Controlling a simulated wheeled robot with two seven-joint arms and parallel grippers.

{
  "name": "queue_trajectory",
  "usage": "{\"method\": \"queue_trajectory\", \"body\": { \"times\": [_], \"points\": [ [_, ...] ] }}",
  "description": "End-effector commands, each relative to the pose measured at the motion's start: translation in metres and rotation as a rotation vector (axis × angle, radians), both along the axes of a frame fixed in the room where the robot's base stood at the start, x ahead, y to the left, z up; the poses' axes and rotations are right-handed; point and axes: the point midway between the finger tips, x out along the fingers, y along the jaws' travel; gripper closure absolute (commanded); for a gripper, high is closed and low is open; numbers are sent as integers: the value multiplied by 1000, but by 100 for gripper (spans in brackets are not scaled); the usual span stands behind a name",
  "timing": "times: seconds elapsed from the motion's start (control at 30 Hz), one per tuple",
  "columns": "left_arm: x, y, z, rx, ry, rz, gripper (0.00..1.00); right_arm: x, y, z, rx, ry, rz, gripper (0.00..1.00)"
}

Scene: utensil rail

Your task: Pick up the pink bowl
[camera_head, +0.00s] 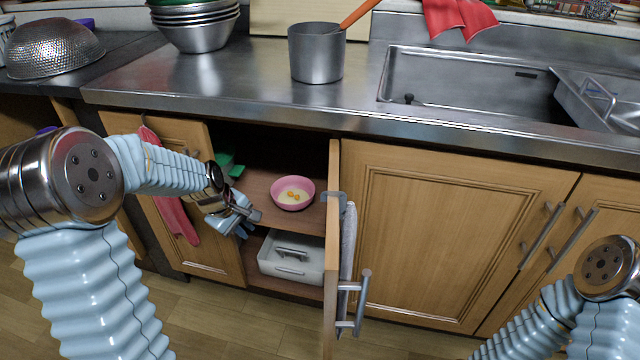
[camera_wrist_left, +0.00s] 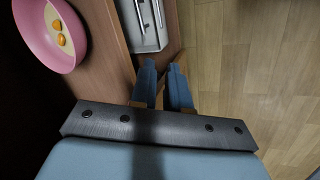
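The pink bowl (camera_head: 292,206) sits upright on the upper shelf of the open cabinet and holds pale contents with orange yolk-like pieces. In the left wrist view the bowl (camera_wrist_left: 40,45) is at the upper left, cut by the picture's edge. My left gripper (camera_head: 250,218) is at the cabinet opening, to the left of the bowl and a little lower, apart from it. In the left wrist view its two blue fingers (camera_wrist_left: 162,80) stand apart with a narrow empty gap. My right arm shows at the lower right, but its gripper is out of frame.
An open cabinet door (camera_head: 333,265) with a towel stands just right of the bowl. A white lidded container (camera_head: 312,262) is on the lower shelf. A green object (camera_head: 226,162) lies left inside the cabinet. The counter edge (camera_head: 250,118) overhangs the opening. A pink towel hangs at left.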

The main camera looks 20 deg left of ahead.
Motion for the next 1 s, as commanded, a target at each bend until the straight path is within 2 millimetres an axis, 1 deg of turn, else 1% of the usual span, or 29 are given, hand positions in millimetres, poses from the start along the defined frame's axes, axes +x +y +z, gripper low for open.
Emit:
{"method": "queue_trajectory", "body": {
  "times": [0.07,0.17,0.27,0.4,0.53,0.6,0.77,0.83,1.0],
  "points": [
    [1,4,8,-7,-4,22,84,0,0,1,0,1,0,57],
    [10,3,11,-8,-3,29,84,-1,1,2,1,1,2,57],
    [30,-4,10,-7,-3,28,84,-1,1,4,1,2,3,57],
    [63,-15,10,-7,-2,27,84,-1,2,8,3,2,4,57],
    [88,-24,10,-8,-3,27,84,-2,3,10,4,3,6,57],
    [97,-26,10,-8,-4,28,84,-2,3,11,5,3,7,57],
    [107,-29,10,-8,-4,28,84,-2,4,12,5,3,7,57],
    [115,-32,9,-8,-3,26,84,-2,4,13,7,4,7,57],
    [124,-35,-21,-8,1,27,84,-2,4,12,6,4,7,57]
  ]
}}
